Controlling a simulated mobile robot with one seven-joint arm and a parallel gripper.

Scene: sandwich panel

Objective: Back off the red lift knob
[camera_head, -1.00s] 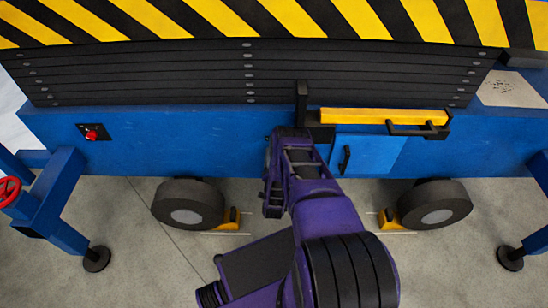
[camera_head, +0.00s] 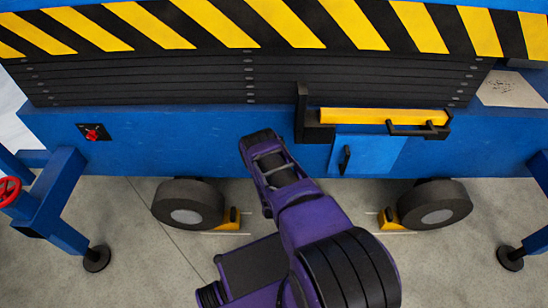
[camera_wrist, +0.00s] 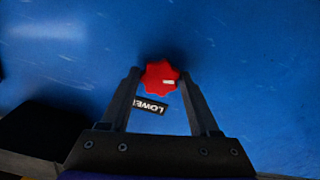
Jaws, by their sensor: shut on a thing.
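A red lobed knob (camera_wrist: 160,75) stands out from a blue panel in the wrist view. A partly covered black label (camera_wrist: 153,105) reading "LOWE…" lies beside it. My gripper (camera_wrist: 159,80) is shut on this knob, one finger on each side. In the head view my gripper (camera_head: 258,138) is up against the blue front of the machine (camera_head: 200,125), and my wrist hides the knob it holds. Another red knob (camera_head: 92,134) on a small black plate is at the left of the blue front, apart from my gripper.
A yellow bar (camera_head: 360,116) with a black handle and a blue door (camera_head: 368,153) are to the right of my gripper. The yellow-black striped platform (camera_head: 270,28) sits over the folded black stack (camera_head: 150,80). Wheels (camera_head: 187,203) and blue outrigger legs stand below.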

